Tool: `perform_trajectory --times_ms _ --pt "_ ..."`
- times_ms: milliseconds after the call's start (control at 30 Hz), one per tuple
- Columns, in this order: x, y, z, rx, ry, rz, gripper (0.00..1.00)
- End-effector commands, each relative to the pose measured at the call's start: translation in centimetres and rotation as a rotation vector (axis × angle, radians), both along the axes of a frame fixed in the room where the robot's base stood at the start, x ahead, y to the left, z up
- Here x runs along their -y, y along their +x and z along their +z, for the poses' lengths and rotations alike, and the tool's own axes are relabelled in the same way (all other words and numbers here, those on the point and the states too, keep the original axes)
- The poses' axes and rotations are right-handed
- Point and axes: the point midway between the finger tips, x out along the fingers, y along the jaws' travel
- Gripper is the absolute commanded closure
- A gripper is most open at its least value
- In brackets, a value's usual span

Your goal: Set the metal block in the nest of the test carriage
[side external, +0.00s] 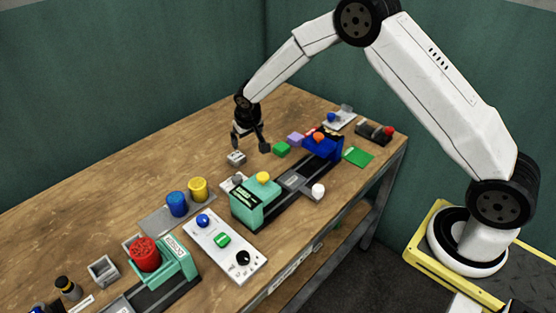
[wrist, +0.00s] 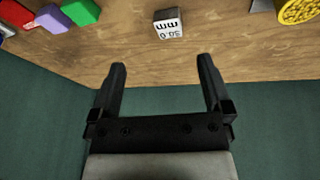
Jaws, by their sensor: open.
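The metal block (side external: 236,158) is a small grey cube lying on the wooden table. In the wrist view the metal block (wrist: 168,23) shows an upside-down "50.0 mm" label and lies beyond the fingertips, roughly between their lines. My gripper (side external: 249,144) is open and empty, above the table close to the block; its two fingers (wrist: 161,68) are spread wide in the wrist view. A grey carriage (side external: 294,181) sits on a dark rail between a teal press head (side external: 255,203) and a blue unit (side external: 323,147). Its nest is too small to make out.
Green (side external: 281,149) and purple (side external: 295,139) blocks stand right of my gripper. Blue (side external: 177,204) and yellow (side external: 198,189) cylinders stand on a grey plate. A white button panel (side external: 224,246) lies in front. A white knob (side external: 318,190) is beside the carriage. Bare table lies left of the block.

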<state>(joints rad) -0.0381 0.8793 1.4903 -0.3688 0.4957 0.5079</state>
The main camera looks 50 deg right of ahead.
Motion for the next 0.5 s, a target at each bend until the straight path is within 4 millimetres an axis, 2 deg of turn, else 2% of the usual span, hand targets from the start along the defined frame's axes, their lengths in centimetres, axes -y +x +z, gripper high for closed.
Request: perform_trajectory --times_ms 33,233,500 --pt "0.0 0.9 -1.0 0.004 -0.007 -0.007 0.00" --pt "0.1 4.0 -3.9 0.031 -0.029 -0.043 0.00" --pt "0.3 5.9 -6.0 0.053 -0.045 -0.072 0.00"
